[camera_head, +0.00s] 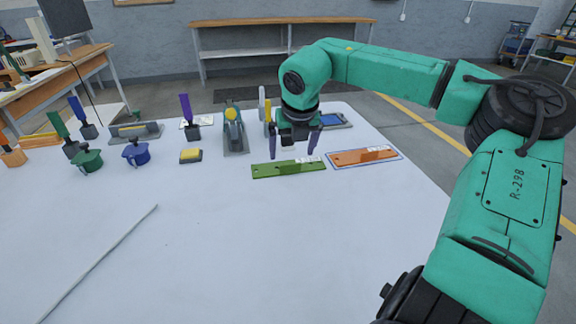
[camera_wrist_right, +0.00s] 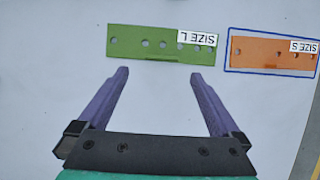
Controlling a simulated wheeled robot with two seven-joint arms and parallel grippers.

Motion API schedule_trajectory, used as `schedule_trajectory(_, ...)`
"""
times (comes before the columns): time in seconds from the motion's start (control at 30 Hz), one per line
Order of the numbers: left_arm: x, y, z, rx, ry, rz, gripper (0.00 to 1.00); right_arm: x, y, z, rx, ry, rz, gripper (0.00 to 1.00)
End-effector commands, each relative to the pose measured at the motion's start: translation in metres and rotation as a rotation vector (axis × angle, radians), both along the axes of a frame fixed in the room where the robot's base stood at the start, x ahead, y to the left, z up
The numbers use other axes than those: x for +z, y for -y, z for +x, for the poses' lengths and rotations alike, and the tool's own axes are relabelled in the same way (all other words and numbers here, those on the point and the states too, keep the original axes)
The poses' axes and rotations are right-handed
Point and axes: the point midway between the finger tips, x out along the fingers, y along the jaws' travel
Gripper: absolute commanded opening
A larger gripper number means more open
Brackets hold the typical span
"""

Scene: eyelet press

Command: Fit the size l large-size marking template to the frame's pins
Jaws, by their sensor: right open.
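The green template (camera_head: 288,169) lies flat on the white table, and its white SIZE L label shows in the right wrist view (camera_wrist_right: 130,47). It has a row of several holes. An orange SIZE S template (camera_head: 362,157) lies to the right inside a blue outline. I cannot make out a frame with pins. My left gripper is not in view.
A grey press-like device (camera_head: 235,137) stands left of my right gripper. A thin rod (camera_head: 100,262) lies at the front left. The table's front middle is clear.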

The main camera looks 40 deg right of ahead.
Motion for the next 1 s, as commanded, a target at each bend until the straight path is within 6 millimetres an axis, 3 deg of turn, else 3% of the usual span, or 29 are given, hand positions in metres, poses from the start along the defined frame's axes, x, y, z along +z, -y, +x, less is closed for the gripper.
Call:
schedule_trajectory(0.4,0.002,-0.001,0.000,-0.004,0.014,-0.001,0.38,-0.061,0.017,0.020,-0.001,-0.003,-0.001,1.00)
schedule_trajectory(0.63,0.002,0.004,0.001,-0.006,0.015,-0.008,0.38,-0.063,0.018,0.022,-0.001,0.002,-0.001,1.00)
schedule_trajectory(0.8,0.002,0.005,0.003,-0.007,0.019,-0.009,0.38,-0.063,0.017,0.022,-0.001,0.001,0.000,0.35)
schedule_trajectory(0.87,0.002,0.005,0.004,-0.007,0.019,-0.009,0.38,-0.063,0.017,0.022,-0.001,0.001,0.000,0.14)
schedule_trajectory(1.0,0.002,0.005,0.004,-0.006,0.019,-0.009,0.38,-0.063,0.017,0.022,-0.001,0.001,0.000,0.14)
